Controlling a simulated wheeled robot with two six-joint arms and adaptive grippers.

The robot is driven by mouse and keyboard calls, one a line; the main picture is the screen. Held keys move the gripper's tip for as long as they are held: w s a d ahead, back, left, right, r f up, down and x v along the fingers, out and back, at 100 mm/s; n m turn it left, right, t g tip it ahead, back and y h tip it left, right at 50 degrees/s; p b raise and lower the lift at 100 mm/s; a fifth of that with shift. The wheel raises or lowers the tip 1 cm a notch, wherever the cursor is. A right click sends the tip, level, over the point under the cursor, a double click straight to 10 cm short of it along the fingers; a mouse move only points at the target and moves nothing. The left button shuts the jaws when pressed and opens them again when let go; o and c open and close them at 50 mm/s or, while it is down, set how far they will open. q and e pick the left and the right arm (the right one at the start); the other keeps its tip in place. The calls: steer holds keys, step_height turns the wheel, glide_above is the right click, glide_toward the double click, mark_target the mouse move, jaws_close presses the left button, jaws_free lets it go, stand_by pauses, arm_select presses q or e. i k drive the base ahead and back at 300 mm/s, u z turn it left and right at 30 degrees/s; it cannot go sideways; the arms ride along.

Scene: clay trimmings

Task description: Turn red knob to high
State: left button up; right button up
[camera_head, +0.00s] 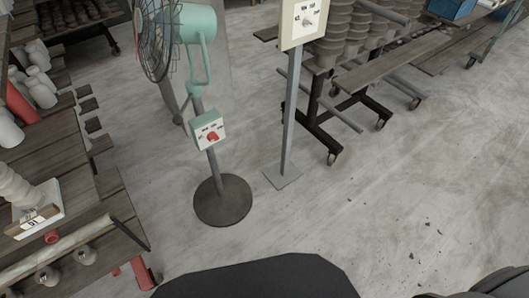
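A red knob (212,137) sits on the front of a small pale control box (208,130) on the post of a mint-green pedestal fan (197,70). Dark setting marks show above the knob, but they are too small to read, so I cannot tell its setting. The fan stands upright on a round dark base (222,200). A second panel (303,22) with a pale knob (307,20) stands on a grey post to the right. Neither of my grippers is in view.
A wooden table with pottery (66,190) fills the left side. A wheeled rack of stacked pots (350,40) stands at the back right. The concrete floor (300,220) in front of the fan is open, with small dark scraps (428,226) at the right.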

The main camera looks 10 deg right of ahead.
mark_target(213, 137)
steer(key=z, duration=0.6)
steer(key=k, duration=0.85)
steer(key=z, duration=1.15)
steer(key=i, duration=2.05)
steer(key=u, duration=1.45)
steer(key=i, duration=0.55)
steer(key=u, duration=0.45)
